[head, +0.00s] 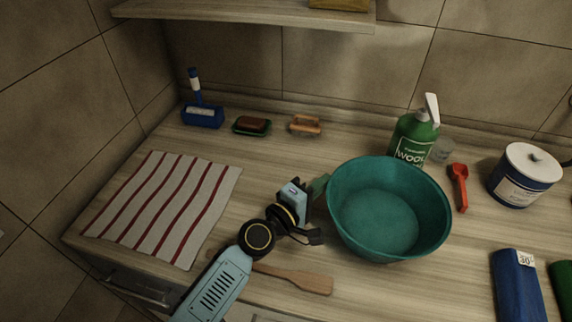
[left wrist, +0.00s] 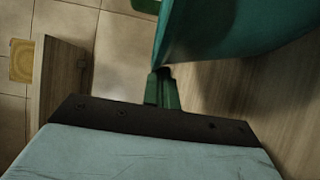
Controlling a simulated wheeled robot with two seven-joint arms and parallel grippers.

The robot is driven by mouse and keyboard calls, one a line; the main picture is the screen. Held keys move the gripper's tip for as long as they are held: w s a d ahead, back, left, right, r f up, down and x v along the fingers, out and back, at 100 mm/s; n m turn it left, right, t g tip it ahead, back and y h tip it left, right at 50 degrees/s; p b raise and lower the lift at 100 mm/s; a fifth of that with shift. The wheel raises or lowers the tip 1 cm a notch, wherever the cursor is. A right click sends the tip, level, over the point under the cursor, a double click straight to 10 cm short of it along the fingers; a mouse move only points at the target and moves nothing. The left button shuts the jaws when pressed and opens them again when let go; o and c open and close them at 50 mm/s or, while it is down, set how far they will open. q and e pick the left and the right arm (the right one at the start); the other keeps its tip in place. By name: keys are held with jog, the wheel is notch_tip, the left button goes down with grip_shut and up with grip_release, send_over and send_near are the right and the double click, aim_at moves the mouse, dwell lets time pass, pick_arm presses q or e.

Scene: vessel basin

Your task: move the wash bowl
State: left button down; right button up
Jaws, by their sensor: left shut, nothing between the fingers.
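The wash bowl (head: 388,215) is a wide teal bowl standing empty on the wooden counter, right of centre in the head view. Its wall also fills the upper right of the left wrist view (left wrist: 235,30). My left gripper (head: 320,184) is at the bowl's left side, close to the rim. In the left wrist view its green fingers (left wrist: 163,90) are shut with nothing between them, just below the bowl's wall. I cannot tell whether they touch it. My right gripper is not in view.
A striped cloth (head: 165,205) lies at left. A wooden spatula (head: 295,278) lies in front of the bowl, partly behind my arm. A green bottle (head: 412,140) stands close behind the bowl. A red scoop (head: 459,187), a lidded tin (head: 523,178) and a blue packet (head: 517,287) are to its right.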

pick_arm(q)
jog(key=s+d, duration=0.1)
jog(key=d, duration=0.2)
jog(key=s+d, duration=0.1)
jog(key=d, duration=0.1)
jog(key=shift+s+d, duration=0.2)
jog(key=shift+s, duration=0.15)
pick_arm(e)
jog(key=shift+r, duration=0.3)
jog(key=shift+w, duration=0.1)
pick_arm(q)
jog(key=shift+w+a, duration=0.25)
jog(key=shift+a, duration=0.2)
jog(key=a, duration=0.1)
jog(key=w+a, duration=0.1)
jog(key=a, duration=0.1)
jog(key=shift+w, duration=0.2)
jog(key=v, duration=1)
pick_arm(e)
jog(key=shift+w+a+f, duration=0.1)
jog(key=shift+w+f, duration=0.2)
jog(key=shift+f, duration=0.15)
